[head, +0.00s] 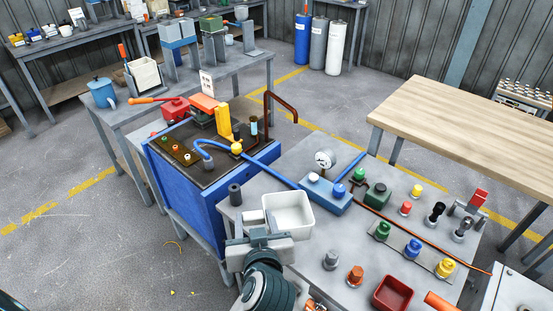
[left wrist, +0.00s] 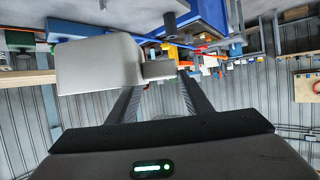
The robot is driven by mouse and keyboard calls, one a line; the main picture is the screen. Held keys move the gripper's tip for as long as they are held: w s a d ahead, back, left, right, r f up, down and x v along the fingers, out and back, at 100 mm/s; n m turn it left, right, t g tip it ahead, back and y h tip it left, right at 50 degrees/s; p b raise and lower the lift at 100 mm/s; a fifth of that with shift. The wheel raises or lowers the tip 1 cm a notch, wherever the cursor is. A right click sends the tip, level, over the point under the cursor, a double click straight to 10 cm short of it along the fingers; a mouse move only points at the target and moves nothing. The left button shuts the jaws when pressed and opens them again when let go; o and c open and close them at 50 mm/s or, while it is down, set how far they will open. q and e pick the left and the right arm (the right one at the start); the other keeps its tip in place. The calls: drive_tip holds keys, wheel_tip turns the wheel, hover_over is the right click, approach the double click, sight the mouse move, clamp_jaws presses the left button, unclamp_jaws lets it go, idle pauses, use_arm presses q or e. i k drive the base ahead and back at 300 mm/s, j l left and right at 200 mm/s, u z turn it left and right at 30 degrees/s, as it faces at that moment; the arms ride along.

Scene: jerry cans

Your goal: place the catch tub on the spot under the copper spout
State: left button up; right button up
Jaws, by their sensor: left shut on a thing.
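The catch tub is a white, open-topped, rounded square tub (head: 289,211), which looks empty, above the near-left part of the grey bench. In the left wrist view the tub (left wrist: 95,66) shows at the upper left, with a small tab on its side between my fingers. My left gripper (head: 259,231) is shut on that tab, at the tub's near left side. A dark copper-coloured bent pipe (head: 281,94), likely the copper spout, arches at the back right of the blue cabinet. I cannot make out a marked spot under it. My right gripper is not in view.
The blue cabinet (head: 186,198) with a blue hose and yellow fitting stands behind and left of the tub. A blue block (head: 325,194) and several coloured knobs crowd the bench to the right.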

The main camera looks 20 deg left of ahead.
sight(288, 164)
drive_tip(key=i+j, duration=0.1)
drive_tip(key=j, duration=0.4)
drive_tip(key=i+j, duration=0.15)
drive_tip(key=j, duration=0.35)
drive_tip(key=i+j, duration=0.1)
drive_tip(key=j, duration=0.35)
drive_tip(key=i+j, duration=0.1)
drive_tip(key=j, duration=0.4)
drive_tip(key=i+j, duration=0.15)
drive_tip(key=j, duration=0.35)
drive_tip(key=i+j, duration=0.1)
drive_tip(key=j, duration=0.4)
drive_tip(key=i+j, duration=0.1)
drive_tip(key=j, duration=0.35)
drive_tip(key=z, duration=1.5)
drive_tip(key=i+j, duration=0.35)
drive_tip(key=i, duration=0.1)
